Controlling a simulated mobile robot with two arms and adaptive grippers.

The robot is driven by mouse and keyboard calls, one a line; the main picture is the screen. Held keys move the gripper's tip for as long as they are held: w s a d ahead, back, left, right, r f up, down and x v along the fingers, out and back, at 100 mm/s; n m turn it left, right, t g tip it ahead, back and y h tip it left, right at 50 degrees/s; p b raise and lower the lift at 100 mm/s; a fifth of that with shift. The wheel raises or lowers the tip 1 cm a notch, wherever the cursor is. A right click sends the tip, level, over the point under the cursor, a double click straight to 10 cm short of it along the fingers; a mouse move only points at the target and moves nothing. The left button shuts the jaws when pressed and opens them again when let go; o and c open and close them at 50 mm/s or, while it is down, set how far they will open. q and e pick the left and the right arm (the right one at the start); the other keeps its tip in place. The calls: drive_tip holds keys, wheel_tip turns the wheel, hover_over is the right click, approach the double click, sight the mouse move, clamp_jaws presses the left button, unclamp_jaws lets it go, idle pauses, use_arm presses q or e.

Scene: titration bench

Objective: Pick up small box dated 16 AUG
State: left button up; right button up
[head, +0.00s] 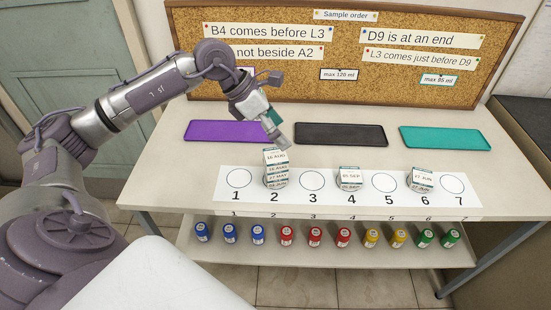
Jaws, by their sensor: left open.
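The small box dated 16 AUG (275,156) is white with a dark band and appears to be the top one of a stack at spot 2. Boxes below it (277,178) carry small labels, one seeming to read 27 MAY. My left gripper (281,142) is open, just above and behind the top box, its fingertips very close to it. I cannot tell whether they touch the box. My right gripper is not in view.
A numbered white strip (318,187) lies along the table front. Other boxes stand at spot 4 (350,176) and spot 6 (422,181). Purple (215,132), black (340,135) and teal (445,138) trays lie behind. A cork board (345,95) stands at the back; coloured vials (286,236) line the shelf below.

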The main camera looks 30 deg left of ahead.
sight(276, 154)
use_arm(q)
drive_tip(key=s+a+y, duration=0.1)
drive_tip(key=a+y, duration=0.2)
drive_tip(key=a, duration=0.4)
drive_tip(key=shift+g, duration=0.3)
drive_tip(key=p+x, duration=0.1)
drive_tip(key=x, duration=0.6)
drive_tip(key=shift+w+d+f, duration=0.2)
drive_tip(key=shift+d+f, duration=0.05)
drive_tip(key=shift+w+d+f+p, duration=0.15)
drive_tip(key=shift+d+f+p, duration=0.1)
drive_tip(key=shift+f+p, duration=0.2)
drive_tip(key=p+x, duration=0.1)
drive_tip(key=x, duration=0.2)
drive_tip(key=shift+w+d+f, duration=0.2)
drive_tip(key=shift+f, duration=0.15)
drive_tip(key=shift+w+f, duration=0.1)
drive_tip(key=shift+f, duration=0.2)
drive_tip(key=c, duration=1.1)
drive_tip(key=shift+c, duration=0.7)
drive_tip(key=shift+r, duration=0.15)
